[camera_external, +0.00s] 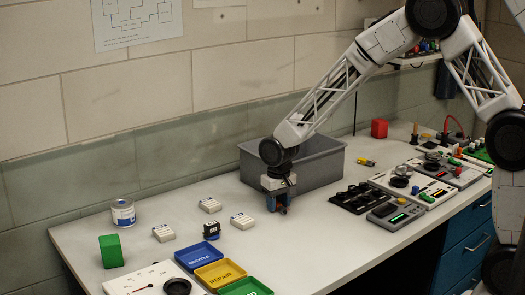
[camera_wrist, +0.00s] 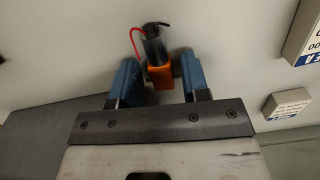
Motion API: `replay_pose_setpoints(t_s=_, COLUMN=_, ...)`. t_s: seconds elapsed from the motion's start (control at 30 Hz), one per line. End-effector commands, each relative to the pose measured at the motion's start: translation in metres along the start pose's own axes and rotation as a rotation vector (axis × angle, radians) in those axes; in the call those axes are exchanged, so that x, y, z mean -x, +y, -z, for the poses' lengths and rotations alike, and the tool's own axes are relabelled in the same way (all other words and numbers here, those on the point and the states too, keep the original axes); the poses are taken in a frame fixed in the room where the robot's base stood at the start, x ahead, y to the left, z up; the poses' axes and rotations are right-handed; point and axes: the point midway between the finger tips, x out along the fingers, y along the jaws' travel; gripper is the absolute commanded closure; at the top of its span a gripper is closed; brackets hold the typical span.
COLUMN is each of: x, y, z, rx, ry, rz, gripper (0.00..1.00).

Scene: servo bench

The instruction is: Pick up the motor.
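The motor shows in the wrist view as a dark cylinder with an orange block (camera_wrist: 159,77) at its near end, a black arm-like piece on top and a red wire curving at its left. My gripper (camera_wrist: 158,72) has its two blue fingers on either side of the orange block. The fingers are apart, with a dark, blurred strip between the block and the right finger; firm contact is not visible. In the external view my gripper (camera_external: 278,208) points down, low over the bench in front of the grey bin, and mostly hides the motor.
The grey bin (camera_external: 318,164) stands just behind my gripper. White labelled boxes (camera_external: 242,220) and a small dark block (camera_external: 211,230) lie to the left. Blue, yellow and green trays (camera_external: 220,273) are at the front. Dark devices (camera_external: 356,198) stand to the right. Bench between is clear.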

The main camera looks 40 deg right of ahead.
Motion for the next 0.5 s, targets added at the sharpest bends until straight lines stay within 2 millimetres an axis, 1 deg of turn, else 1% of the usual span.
replay_pose_setpoints(t_s=0.03, x=0.0, y=0.0, z=0.0, rx=0.0, ry=0.0, rz=0.0, gripper=0.65)
replay_pose_setpoints(t_s=0.2, x=0.0, y=0.0, z=0.0, rx=0.0, ry=0.0, rz=0.0, gripper=0.91)
replay_pose_setpoints(t_s=0.27, x=0.0, y=0.0, z=0.0, rx=0.0, ry=0.0, rz=0.0, gripper=1.0)
replay_pose_setpoints(t_s=0.5, x=0.0005, y=0.0, z=0.0001, rx=0.0, ry=0.0, rz=0.0, gripper=1.0)
